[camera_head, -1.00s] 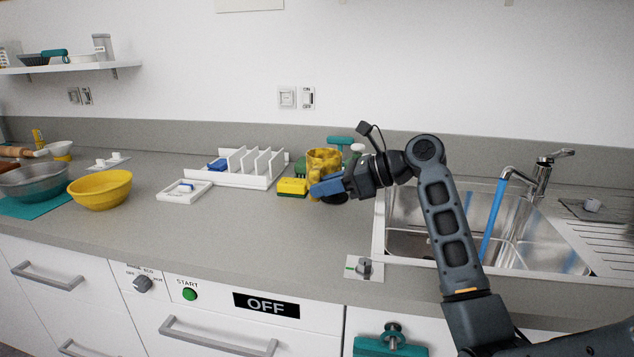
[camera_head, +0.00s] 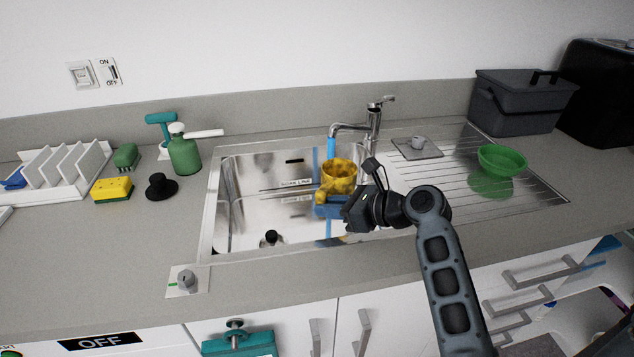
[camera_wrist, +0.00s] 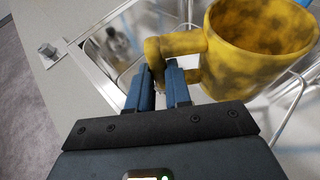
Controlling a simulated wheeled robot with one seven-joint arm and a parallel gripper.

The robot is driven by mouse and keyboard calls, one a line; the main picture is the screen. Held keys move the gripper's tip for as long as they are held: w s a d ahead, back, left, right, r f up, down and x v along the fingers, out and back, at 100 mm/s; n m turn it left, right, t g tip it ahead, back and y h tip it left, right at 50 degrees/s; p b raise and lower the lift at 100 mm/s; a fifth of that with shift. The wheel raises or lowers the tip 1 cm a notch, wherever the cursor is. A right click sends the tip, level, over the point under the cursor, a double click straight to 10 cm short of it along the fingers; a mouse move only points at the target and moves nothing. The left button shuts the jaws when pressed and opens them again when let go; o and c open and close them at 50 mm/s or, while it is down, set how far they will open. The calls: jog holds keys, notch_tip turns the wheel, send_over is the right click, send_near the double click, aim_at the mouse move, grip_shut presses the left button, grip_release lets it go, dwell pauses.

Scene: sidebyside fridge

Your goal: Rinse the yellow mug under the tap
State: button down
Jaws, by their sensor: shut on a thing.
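The yellow mug (camera_head: 340,176) has dark brown smudges and is held upright over the sink (camera_head: 262,205). The tap (camera_head: 372,122) stands behind the sink, and blue water (camera_head: 331,147) comes from its spout down at the mug's back left rim. My gripper (camera_head: 328,204) is shut on the mug's handle. In the wrist view the blue fingers (camera_wrist: 160,88) close around the handle, and the mug (camera_wrist: 262,45) opens upward with dark stains inside and out. Where the water lands in the mug is hard to tell.
A yellow-green sponge (camera_head: 112,190), a black round-topped thing (camera_head: 161,186) and a green bottle (camera_head: 184,153) stand left of the sink. A green bowl (camera_head: 502,160) sits on the drainboard at right. A dark grey bin (camera_head: 520,100) is behind it. A knob (camera_head: 187,280) is at the front left.

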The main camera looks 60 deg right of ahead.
jog(key=shift+h, duration=0.3)
jog(key=shift+w+d+f, duration=0.2)
jog(key=shift+w+d, duration=0.15)
jog(key=shift+d, duration=0.4)
jog(key=shift+w+d+f, duration=0.25)
jog(key=shift+w+d, duration=0.05)
jog(key=shift+d, duration=0.45)
jog(key=shift+w+d+f, duration=0.2)
jog(key=shift+w+d, duration=0.15)
jog(key=shift+d, duration=0.4)
jog(key=shift+w+d+f+b, duration=0.3)
jog(key=shift+w+d+b, duration=0.05)
jog(key=shift+w+d, duration=0.45)
jog(key=w+d+b, duration=0.1)
jog(key=w+b, duration=0.1)
jog(key=shift+w+d+f+b, duration=0.15)
jog(key=shift+d+f+b, duration=0.25)
jog(key=shift+w+d+f+p, duration=0.2)
jog(key=shift+w+d+p, duration=0.3)
jog(key=shift+w+d, duration=0.85)
jog(key=shift+a, duration=0.1)
